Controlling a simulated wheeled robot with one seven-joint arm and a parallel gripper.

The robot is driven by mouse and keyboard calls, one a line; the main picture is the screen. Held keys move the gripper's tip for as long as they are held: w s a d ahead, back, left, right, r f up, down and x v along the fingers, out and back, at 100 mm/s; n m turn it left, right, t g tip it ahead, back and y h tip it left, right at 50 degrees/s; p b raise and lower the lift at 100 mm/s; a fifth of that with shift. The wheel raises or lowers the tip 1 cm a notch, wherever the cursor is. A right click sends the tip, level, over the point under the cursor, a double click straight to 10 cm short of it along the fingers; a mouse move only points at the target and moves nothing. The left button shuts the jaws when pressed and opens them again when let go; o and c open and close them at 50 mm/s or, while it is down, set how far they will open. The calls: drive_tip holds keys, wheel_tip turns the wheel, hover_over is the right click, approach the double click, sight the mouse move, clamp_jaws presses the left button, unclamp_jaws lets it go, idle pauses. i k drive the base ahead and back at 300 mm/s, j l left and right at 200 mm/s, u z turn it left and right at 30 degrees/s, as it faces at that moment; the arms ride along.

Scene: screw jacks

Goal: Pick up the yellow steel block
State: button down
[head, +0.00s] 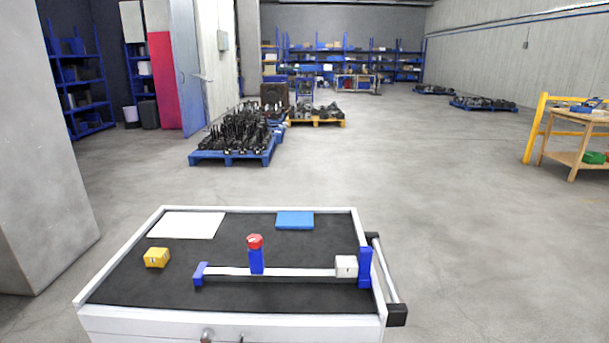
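The yellow steel block (156,257) sits at the left of the black top of a white-rimmed cart (135,285). It is a small cube-like piece with a dark mark on its front face. Nothing touches it, and bare black surface surrounds it. My gripper is not in this view.
Right of the block, a white bar (300,272) spans two blue end pieces, with a blue jack with a red top (256,254) beside it and a white block (346,266) at its right end. A white sheet (187,225) and blue slab (295,220) lie behind.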

sight(155, 257)
drive_tip(key=i+j+u, duration=0.2)
drive_tip(key=i+u, duration=0.15)
drive_tip(key=i, duration=0.35)
drive_tip(key=i+u, duration=0.3)
drive_tip(key=i, duration=0.45)
